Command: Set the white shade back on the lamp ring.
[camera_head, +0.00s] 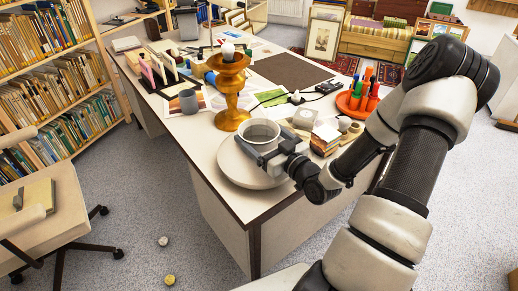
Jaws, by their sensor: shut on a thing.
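The white shade (240,166) is at the front corner of the desk, with its open narrow end up and its wide end down. My gripper (272,150) is shut on the shade near its upper rim, at the right side. I cannot tell whether the shade touches the desktop or hangs just above it. The orange lamp (231,87) stands upright behind the shade and a little to the left. A pale bulb (228,50) shows above its dished top. The lamp carries no shade, and its ring is too small to make out clearly.
The desk (206,143) is crowded. A stack of small books (325,140) and a red tray of markers (357,103) are to the right. A dark mat (290,72) lies behind.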

